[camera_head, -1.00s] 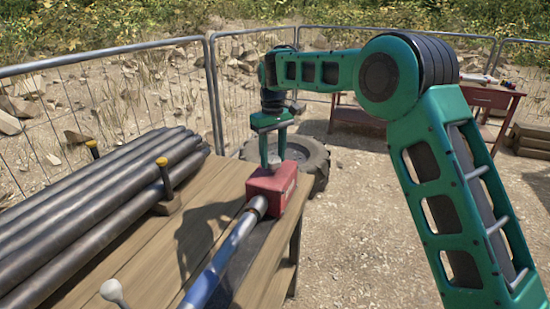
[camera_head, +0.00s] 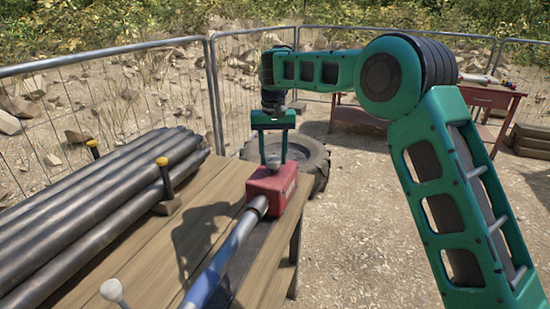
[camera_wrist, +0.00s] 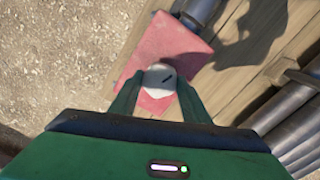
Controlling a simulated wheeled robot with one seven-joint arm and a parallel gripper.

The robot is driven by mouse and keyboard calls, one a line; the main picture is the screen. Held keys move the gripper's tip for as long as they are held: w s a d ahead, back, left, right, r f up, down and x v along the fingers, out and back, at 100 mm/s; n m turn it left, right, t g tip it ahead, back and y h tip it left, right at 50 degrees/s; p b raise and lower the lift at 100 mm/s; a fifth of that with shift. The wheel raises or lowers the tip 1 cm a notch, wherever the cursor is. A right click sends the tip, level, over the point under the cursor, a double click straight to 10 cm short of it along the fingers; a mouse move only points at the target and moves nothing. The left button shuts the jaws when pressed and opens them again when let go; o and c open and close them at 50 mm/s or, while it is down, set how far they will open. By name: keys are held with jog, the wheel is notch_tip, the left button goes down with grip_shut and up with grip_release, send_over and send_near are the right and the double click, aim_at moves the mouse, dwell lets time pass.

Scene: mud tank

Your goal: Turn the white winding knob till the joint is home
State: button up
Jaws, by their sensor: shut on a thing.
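The white winding knob (camera_wrist: 160,76) sits on top of a red box (camera_wrist: 167,45) and carries a dark mark on its face. My gripper (camera_wrist: 158,92) is above the box with its two green fingers shut on the knob, one on each side. In the head view, my gripper (camera_head: 273,160) points straight down over the red box (camera_head: 271,187) at the bench end. A grey and blue pipe (camera_head: 228,250) runs from the near side of the box toward the camera. The joint itself cannot be made out clearly.
Several dark pipes (camera_head: 95,205) lie on the left of the wooden bench (camera_head: 190,225), held by yellow-topped posts (camera_head: 163,163). A tyre (camera_head: 312,160) lies behind the bench. A wire fence (camera_head: 120,110) and a red table (camera_head: 487,97) stand farther back.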

aim_at(273, 158)
jog(key=shift+a+r, duration=0.1)
jog(key=o, duration=1)
jog(key=shift+o, duration=0.2)
notch_tip(273, 158, up, 11)
jog(key=shift+f, duration=0.2)
jog(key=shift+w, duration=0.15)
